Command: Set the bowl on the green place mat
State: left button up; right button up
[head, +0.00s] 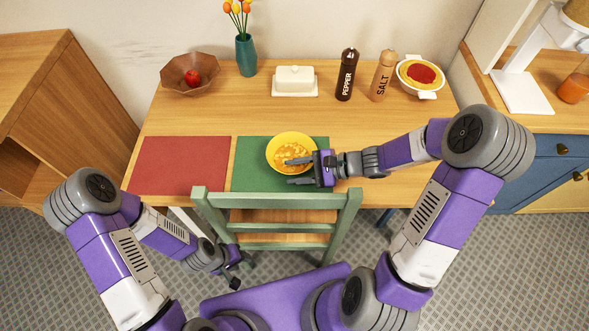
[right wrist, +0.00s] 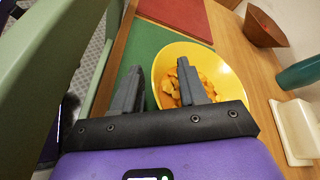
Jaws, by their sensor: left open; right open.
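A yellow bowl (head: 288,139) with orange food in it sits upright on the green place mat (head: 249,178), toward its back middle. My right gripper (head: 289,172) is open at the bowl's front right side. In the right wrist view, one finger reaches over the inside of the bowl (right wrist: 214,57) and the other is outside its rim, above the green mat (right wrist: 143,48). The jaws are not closed on the rim. My left gripper (head: 243,273) is open and empty, low in front of the table beside the chair.
A green chair (head: 278,200) stands at the table's front edge. A red mat (head: 178,165) lies left of the green one. A fruit bowl (head: 190,88), vase (head: 246,56), butter dish (head: 295,93), pepper (head: 346,76), salt (head: 382,77) and white dish (head: 428,94) line the back.

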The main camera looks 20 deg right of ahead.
jog(key=p+v, duration=0.3)
jog(key=v, duration=0.8)
jog(key=shift+d, duration=0.2)
jog(key=shift+s+r, duration=0.1)
